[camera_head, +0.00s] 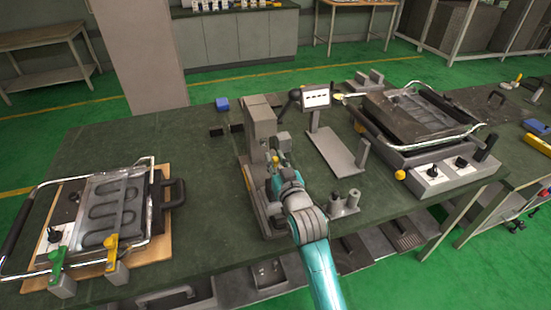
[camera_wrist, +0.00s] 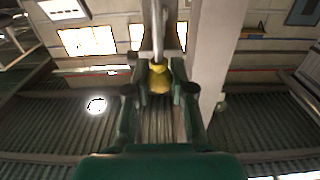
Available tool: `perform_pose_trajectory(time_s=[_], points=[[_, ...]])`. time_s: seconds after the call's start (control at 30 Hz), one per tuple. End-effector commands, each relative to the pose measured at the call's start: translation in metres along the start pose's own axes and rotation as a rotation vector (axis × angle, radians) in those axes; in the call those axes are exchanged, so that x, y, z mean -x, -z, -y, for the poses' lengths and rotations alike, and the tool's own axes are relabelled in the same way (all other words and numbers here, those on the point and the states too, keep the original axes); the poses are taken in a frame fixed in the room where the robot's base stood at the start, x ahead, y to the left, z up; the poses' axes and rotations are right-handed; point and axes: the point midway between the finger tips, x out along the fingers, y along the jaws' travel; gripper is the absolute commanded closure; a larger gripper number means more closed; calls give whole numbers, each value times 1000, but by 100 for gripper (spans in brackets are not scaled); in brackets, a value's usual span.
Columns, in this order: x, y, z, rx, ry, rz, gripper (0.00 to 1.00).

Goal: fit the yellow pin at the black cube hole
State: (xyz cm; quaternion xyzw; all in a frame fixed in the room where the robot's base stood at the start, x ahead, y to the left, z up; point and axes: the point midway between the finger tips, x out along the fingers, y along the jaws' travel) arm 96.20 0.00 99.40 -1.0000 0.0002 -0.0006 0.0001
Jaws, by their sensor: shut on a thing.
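My gripper (camera_head: 277,163) is at the end of my teal arm, beside the grey upright fixture on the bench. In the wrist view my gripper (camera_wrist: 160,88) is shut on the yellow pin (camera_wrist: 160,79), with the yellow part between the fingers and a pale metal shaft extending away from them. A bit of the yellow pin (camera_head: 275,157) shows in the head view. Two small black blocks, one black cube (camera_head: 216,132) and another (camera_head: 237,128), lie on the bench left of the fixture. Any hole in them is too small to make out.
The grey upright fixture (camera_head: 262,120) stands close to my gripper. A small display (camera_head: 317,98) stands to its right. Heating-plate devices stand at left (camera_head: 110,212) and right (camera_head: 420,120). A blue block (camera_head: 222,104) lies behind.

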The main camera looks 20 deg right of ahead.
Motion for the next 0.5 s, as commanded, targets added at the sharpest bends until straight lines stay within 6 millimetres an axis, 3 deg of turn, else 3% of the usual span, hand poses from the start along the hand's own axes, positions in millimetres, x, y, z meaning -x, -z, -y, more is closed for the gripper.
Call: perform_pose_trajectory(time_s=[0.5], points=[[0,-12,0,0,0,1,100]])
